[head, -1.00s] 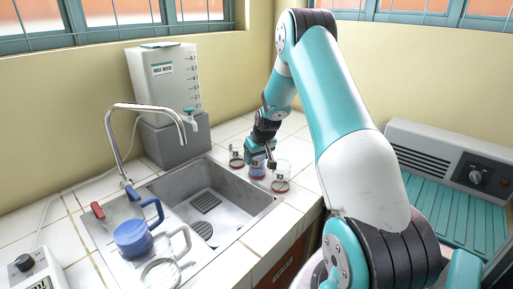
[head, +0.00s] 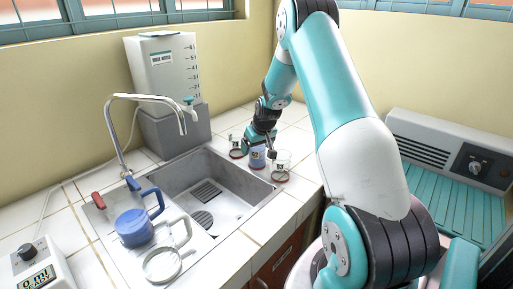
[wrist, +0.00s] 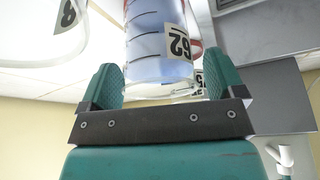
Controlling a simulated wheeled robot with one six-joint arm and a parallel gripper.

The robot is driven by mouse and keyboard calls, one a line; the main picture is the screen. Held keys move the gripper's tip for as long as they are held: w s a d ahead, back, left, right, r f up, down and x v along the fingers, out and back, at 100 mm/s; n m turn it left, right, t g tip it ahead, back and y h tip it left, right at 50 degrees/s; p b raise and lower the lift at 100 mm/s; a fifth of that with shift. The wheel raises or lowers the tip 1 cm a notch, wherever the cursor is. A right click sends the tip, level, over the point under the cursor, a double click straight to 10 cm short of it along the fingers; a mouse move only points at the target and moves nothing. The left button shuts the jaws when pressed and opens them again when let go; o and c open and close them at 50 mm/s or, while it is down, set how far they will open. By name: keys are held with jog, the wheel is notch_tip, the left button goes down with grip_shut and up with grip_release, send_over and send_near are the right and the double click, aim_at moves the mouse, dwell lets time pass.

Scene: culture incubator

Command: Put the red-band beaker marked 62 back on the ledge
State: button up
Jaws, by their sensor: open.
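The beaker marked 62 (wrist: 150,45) stands between the two teal fingers of my gripper (wrist: 163,68) in the wrist view. It is clear, holds pale blue liquid, and its black-on-white label faces the camera. My gripper is open, with a finger on either side of the beaker. In the head view the beaker (head: 257,161) stands on the white tiled ledge (head: 300,188) right of the sink, just below my gripper (head: 262,148). Its base is partly hidden in the wrist view, and its red band is hard to make out.
Two more beakers stand close by, one on the left (head: 236,152) and one on the right (head: 282,168). The grey sink (head: 235,205) lies left of them.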

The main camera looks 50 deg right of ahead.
jog(key=b+v, duration=0.1)
jog(key=v, duration=1)
jog(key=s+a+r+n+y, duration=0.1)
jog(key=s+a+r+n, duration=0.1)
jog(key=a, duration=0.7)
jog(key=s+a+r+n+y, duration=0.1)
jog(key=s+a+r, duration=0.15)
jog(key=a, duration=0.65)
jog(key=s+a+r+n+y, duration=0.1)
jog(key=a+r+n+y, duration=0.15)
jog(key=a, duration=0.55)
jog(key=s+a+r+n+g, duration=0.1)
jog(key=s+a+n+g, duration=0.1)
jog(key=s+a, duration=0.5)
jog(key=s+a+r+n+g, duration=0.1)
jog(key=s+a+n+g, duration=0.1)
jog(key=s+a, duration=0.6)
jog(key=s+n+y, duration=0.1)
jog(key=s, duration=0.4)
jog(key=shift+s+a, duration=0.1)
jog(key=shift+s, duration=0.05)
